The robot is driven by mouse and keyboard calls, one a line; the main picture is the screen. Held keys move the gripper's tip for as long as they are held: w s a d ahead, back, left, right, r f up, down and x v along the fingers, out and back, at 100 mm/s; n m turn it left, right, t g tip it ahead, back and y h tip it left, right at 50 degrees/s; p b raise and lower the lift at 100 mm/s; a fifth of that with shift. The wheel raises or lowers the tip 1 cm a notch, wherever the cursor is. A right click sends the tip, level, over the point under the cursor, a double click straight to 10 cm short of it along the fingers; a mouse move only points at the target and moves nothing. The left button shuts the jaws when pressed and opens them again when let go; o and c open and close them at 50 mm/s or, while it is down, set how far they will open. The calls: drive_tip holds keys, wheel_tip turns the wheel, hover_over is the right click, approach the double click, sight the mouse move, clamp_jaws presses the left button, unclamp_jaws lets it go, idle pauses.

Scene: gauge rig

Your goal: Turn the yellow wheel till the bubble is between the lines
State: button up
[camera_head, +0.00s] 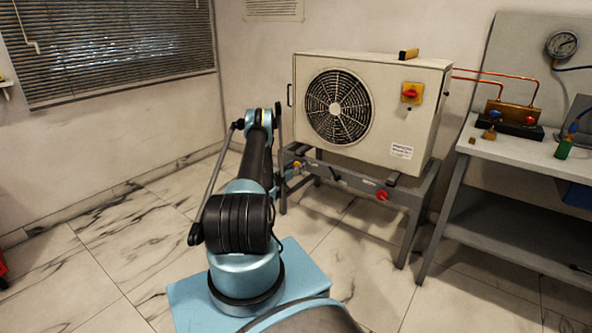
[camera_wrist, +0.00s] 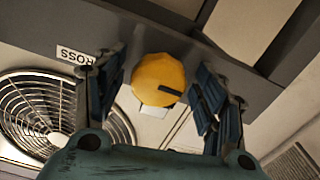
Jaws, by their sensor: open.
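The yellow wheel (camera_wrist: 157,80) shows in the wrist view as a round knob with a dark mark on its lower right. It sits between the two spread fingers of my gripper (camera_wrist: 158,92), with a gap visible on both sides. My gripper is open. In the head view, my arm largely hides this area, and a small yellow spot by the stand is too small to identify surely. A small yellow and black block (camera_head: 408,55), perhaps the level, lies on top of the fan unit. No bubble or lines can be made out.
The fan unit (camera_head: 372,110) stands on a grey stand (camera_head: 408,198) with a red knob (camera_head: 382,195) on its front rail. A red and yellow switch (camera_head: 411,93) is on the unit. A bench (camera_head: 520,150) with a gauge stands right.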

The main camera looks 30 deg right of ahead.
drive_tip(key=c, duration=1.1)
drive_tip(key=shift+a, duration=0.15)
drive_tip(key=shift+n, duration=0.3)
